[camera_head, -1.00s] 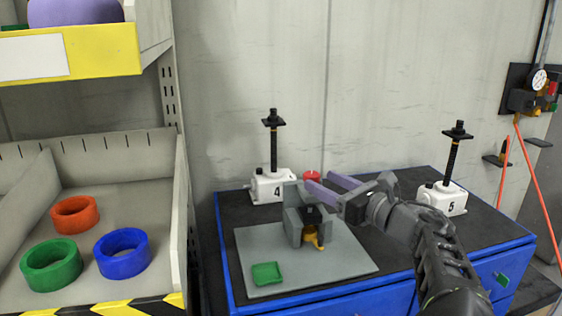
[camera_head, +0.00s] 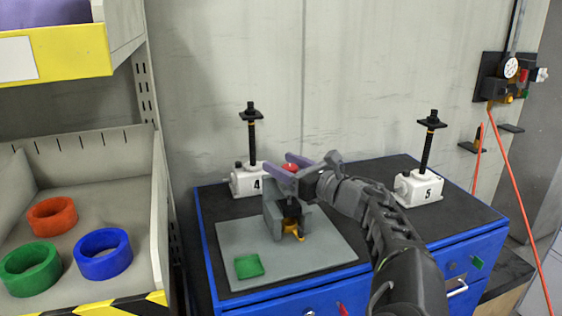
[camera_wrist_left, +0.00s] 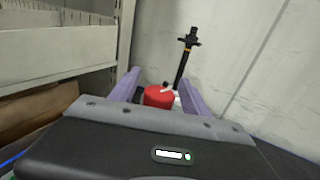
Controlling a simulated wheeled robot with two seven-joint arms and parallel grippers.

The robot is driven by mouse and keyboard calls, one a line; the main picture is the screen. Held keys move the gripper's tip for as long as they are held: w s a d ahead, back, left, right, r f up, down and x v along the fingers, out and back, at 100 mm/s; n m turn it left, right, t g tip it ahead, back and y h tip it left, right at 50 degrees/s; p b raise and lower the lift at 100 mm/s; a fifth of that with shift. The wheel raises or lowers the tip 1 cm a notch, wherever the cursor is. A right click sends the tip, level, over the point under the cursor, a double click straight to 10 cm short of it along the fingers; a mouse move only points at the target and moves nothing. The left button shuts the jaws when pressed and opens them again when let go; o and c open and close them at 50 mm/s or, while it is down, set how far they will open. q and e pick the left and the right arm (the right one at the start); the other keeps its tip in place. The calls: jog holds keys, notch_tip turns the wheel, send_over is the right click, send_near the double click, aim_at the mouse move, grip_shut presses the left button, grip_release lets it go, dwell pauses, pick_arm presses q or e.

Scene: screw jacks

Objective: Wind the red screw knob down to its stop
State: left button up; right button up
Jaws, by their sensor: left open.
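The red screw knob (camera_head: 291,167) shows in the head view between my left gripper's purple fingers, just right of the white jack marked 4 (camera_head: 247,181). My left gripper (camera_head: 277,162) is open, with one finger on each side of the knob. In the left wrist view the red knob (camera_wrist_left: 158,97) sits between the open fingers of the left gripper (camera_wrist_left: 158,76), with gaps seen at both sides. The jack's black screw post (camera_wrist_left: 185,62) stands upright behind it. The knob's underside is hidden. My right gripper is not in view.
A grey fixture (camera_head: 272,212) stands on a grey plate (camera_head: 325,256) in front of the knob, close below my gripper. Another jack, marked 5 (camera_head: 420,189), stands right. A shelf with rings (camera_head: 104,252) is at left.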

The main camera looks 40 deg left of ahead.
pick_arm(q)
jog(key=shift+w+a, duration=0.1)
jog(key=shift+a, duration=0.35)
jog(key=shift+c, duration=0.2)
grip_shut()
